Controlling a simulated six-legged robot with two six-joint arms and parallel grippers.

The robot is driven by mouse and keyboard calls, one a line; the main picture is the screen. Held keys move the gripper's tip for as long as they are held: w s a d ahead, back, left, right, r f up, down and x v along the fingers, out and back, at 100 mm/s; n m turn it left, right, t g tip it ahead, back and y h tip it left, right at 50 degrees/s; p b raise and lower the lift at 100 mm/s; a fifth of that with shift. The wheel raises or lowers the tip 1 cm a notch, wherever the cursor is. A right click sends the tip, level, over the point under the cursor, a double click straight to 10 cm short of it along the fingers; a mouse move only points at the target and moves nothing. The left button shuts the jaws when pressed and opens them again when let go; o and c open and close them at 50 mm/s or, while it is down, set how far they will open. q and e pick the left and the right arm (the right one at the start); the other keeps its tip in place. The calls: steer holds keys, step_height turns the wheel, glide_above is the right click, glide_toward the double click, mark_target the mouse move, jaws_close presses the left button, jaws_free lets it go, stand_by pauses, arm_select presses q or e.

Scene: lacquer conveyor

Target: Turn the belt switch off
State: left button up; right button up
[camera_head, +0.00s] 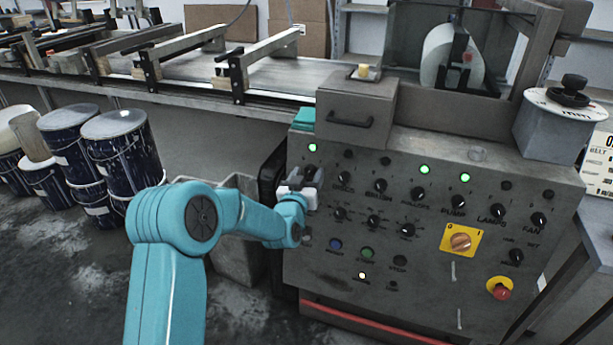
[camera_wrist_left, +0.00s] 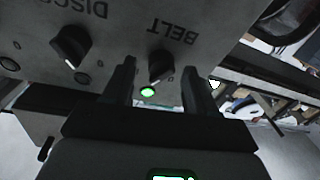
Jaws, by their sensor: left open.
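The belt switch (camera_wrist_left: 160,65) is a black knob on the grey panel, under the upside-down word BELT in the left wrist view. A green lamp (camera_wrist_left: 148,92) beside it is lit; a lit lamp also shows in the head view (camera_head: 312,147). My left gripper (camera_head: 308,180) is open at the upper left of the control panel (camera_head: 430,280). In the left wrist view its two fingers (camera_wrist_left: 161,78) stand on either side of the knob, with gaps visible. In the head view the gripper hides most of the switch. My right gripper is not in view.
Another knob, marked DISC (camera_wrist_left: 70,45), sits beside the belt switch. More knobs, a yellow-backed rotary switch (camera_head: 461,241) and a red button (camera_head: 501,291) are on the panel. Paint cans (camera_head: 125,150) stand at the left, below the conveyor (camera_head: 280,75).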

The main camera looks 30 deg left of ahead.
arm_select(q)
steer(key=c, duration=1.1)
steer(key=shift+o, duration=0.2)
steer(key=n+b, duration=0.3)
steer(key=shift+f+g+y+b, duration=0.15)
steer(key=shift+g+y+b, duration=0.15)
steer(key=shift+y, duration=0.1)
steer(key=n+b, duration=0.2)
steer(key=n, duration=0.1)
steer(key=shift+g, duration=0.3)
steer(key=n, duration=0.1)
steer(key=n+b, duration=0.2)
steer(key=n, duration=0.1)
steer(key=shift+r+g, duration=0.25)
steer(key=shift+g, duration=0.05)
steer(key=shift+r+n+g+b, duration=0.1)
steer(key=shift+n+g+b, duration=0.3)
steer(key=shift+n, duration=1.1)
